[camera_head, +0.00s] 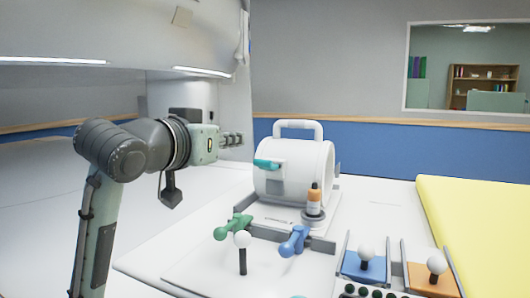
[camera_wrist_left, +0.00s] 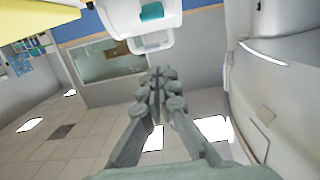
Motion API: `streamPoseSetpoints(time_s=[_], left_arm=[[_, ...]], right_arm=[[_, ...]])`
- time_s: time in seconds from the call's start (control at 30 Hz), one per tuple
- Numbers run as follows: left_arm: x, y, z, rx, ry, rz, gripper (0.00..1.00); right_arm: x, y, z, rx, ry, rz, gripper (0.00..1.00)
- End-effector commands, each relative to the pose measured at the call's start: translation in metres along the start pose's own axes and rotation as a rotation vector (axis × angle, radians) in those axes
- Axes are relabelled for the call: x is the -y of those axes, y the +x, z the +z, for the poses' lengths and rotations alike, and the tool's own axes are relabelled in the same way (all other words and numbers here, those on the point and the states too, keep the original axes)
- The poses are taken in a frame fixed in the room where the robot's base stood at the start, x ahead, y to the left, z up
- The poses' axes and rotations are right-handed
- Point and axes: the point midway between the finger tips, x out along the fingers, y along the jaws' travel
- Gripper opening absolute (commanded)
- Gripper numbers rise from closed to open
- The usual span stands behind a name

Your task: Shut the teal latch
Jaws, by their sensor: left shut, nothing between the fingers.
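The teal latch (camera_head: 267,164) is a small lever on the front left of a white drum-shaped housing (camera_head: 310,172) with a handle on top. In the left wrist view the latch (camera_wrist_left: 151,12) shows at the top edge on the white housing (camera_wrist_left: 135,22). My left gripper (camera_head: 238,140) is to the left of the housing and a little higher in the picture than the latch, apart from it. Its fingers (camera_wrist_left: 157,78) are closed together with nothing between them. My right gripper is not in view.
A green lever (camera_head: 232,227), a blue lever (camera_head: 295,241) and white-knobbed sticks (camera_head: 243,240) stand in front of the housing on the white table (camera_head: 190,262). A yellow pad (camera_head: 480,215) lies at right.

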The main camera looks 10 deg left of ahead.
Motion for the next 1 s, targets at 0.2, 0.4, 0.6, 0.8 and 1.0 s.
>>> streamPoseSetpoints(time_s=[0.2, 0.4, 0.6, 0.8, 1.0], left_arm=[[0.000, 0.000, 0.000, 0.000, 0.000, 0.000, 0.00], [0.000, 0.004, 0.000, 0.001, -0.001, 0.000, 0.00], [0.000, 0.032, 0.000, 0.004, -0.002, 0.001, 0.00], [0.000, 0.076, 0.000, 0.005, -0.002, 0.001, 0.00], [0.000, 0.105, 0.015, 0.006, -0.001, 0.000, 0.00]], right_arm=[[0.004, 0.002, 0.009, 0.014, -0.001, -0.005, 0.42], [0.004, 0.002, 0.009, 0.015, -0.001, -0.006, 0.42], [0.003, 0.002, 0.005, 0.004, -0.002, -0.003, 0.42], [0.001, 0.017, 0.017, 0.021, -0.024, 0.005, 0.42], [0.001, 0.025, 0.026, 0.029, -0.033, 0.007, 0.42]])
